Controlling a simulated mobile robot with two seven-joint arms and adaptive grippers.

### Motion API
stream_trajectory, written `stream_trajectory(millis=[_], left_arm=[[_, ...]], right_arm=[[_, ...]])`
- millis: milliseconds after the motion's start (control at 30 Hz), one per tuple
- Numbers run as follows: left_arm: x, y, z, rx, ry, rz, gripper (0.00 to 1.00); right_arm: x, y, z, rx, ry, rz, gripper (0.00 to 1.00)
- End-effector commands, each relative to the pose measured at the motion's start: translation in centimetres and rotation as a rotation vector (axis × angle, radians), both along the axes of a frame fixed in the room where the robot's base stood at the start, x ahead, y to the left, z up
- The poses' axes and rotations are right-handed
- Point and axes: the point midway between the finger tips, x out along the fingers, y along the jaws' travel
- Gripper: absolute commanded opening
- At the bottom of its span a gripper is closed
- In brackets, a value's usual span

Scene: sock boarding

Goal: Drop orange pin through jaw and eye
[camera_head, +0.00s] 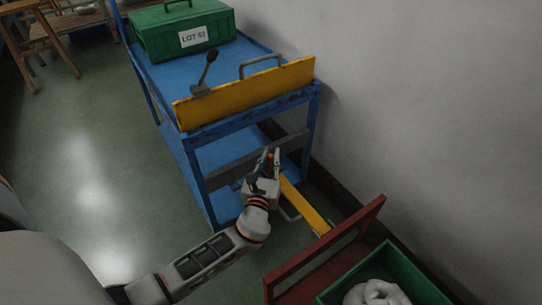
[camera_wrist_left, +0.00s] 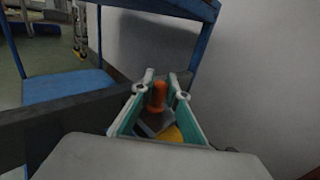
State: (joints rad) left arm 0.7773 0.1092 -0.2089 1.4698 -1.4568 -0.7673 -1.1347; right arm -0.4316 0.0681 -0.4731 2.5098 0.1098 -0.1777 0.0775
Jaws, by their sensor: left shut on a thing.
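My left gripper (camera_head: 268,162) is shut on the orange pin (camera_wrist_left: 157,96), which stands roughly upright between the fingertips. Below the pin in the wrist view are a grey metal piece (camera_wrist_left: 150,126), perhaps the jaw, and the rounded yellow end (camera_wrist_left: 172,134) of a bar. The yellow bar (camera_head: 305,207) runs from under the gripper toward a red frame. The eye is not clearly visible, and I cannot tell whether the pin's lower end is in a hole. My right gripper is not in view.
A blue cart (camera_head: 150,85) with a yellow end panel (camera_head: 245,92) stands beyond the gripper and carries a green box (camera_head: 160,38). The red frame (camera_head: 300,276) and a green crate (camera_head: 325,297) with white contents are at lower right.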

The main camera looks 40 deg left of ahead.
Motion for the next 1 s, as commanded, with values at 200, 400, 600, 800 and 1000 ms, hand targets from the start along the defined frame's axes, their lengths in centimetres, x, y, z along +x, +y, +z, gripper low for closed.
stream_trajectory(millis=[200,400,600,800,1000], left_arm=[[0.0,0.0,0.1,0.000,-0.001,0.000,0.34],[0.0,0.0,0.0,0.000,-0.001,0.000,0.34],[0.0,0.0,0.4,0.000,-0.001,0.001,0.34],[0.0,0.0,3.1,-0.003,-0.006,0.000,0.34],[0.0,0.0,6.6,-0.003,-0.005,0.001,0.34]], right_arm=[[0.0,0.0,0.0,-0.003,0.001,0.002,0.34],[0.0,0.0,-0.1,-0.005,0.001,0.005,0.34],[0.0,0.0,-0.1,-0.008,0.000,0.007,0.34],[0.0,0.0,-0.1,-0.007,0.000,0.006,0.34],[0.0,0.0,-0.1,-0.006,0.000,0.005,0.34]])
